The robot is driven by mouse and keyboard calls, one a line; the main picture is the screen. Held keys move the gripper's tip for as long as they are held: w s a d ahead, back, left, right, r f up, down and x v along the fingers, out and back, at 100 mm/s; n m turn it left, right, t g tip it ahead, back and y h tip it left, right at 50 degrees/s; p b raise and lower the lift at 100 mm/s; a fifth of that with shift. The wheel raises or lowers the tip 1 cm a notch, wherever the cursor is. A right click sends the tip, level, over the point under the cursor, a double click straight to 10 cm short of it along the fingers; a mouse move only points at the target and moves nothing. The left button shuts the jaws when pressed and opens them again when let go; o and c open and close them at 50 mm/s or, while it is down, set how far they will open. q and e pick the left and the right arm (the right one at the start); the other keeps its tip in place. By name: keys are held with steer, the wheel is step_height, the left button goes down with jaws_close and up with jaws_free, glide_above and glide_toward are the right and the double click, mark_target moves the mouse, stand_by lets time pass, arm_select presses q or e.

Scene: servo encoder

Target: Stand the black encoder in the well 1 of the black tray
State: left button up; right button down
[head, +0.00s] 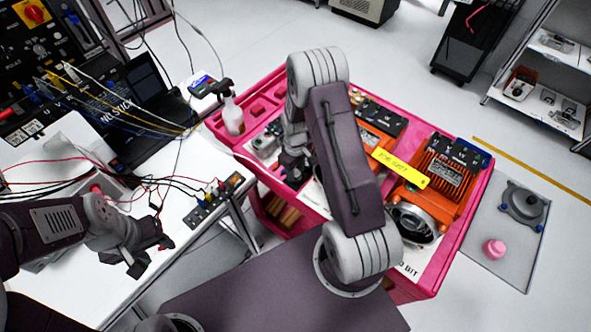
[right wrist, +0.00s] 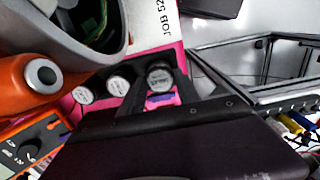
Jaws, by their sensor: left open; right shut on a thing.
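My right gripper (head: 294,172) reaches down over the pink cart (head: 447,266), left of the middle. In the right wrist view it is shut on a dark round part with a pale printed cap (right wrist: 159,77), which looks like the black encoder. Two similar pale-capped round parts (right wrist: 118,86) stand beside it, to its left. My fingers and arm hide much of what lies beneath. I cannot clearly make out the black tray or its well 1. My left gripper (head: 153,257) is open and empty, over the white bench at the left.
A spray bottle (head: 233,116) stands at the cart's left corner. The white bench (head: 185,262) carries cables and a terminal block (head: 213,198). An orange meter (right wrist: 30,150) shows in the wrist view.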

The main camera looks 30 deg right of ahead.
steer(key=shift+f, duration=0.5)
steer(key=c, duration=0.8)
jaws_free()
steer(key=shift+r, duration=0.1)
steer(key=shift+c, duration=0.4)
steer(key=shift+r, duration=0.1)
step_height(320, 180, up, 8)
steer(key=p, duration=0.6)
steer(key=shift+f, duration=0.3)
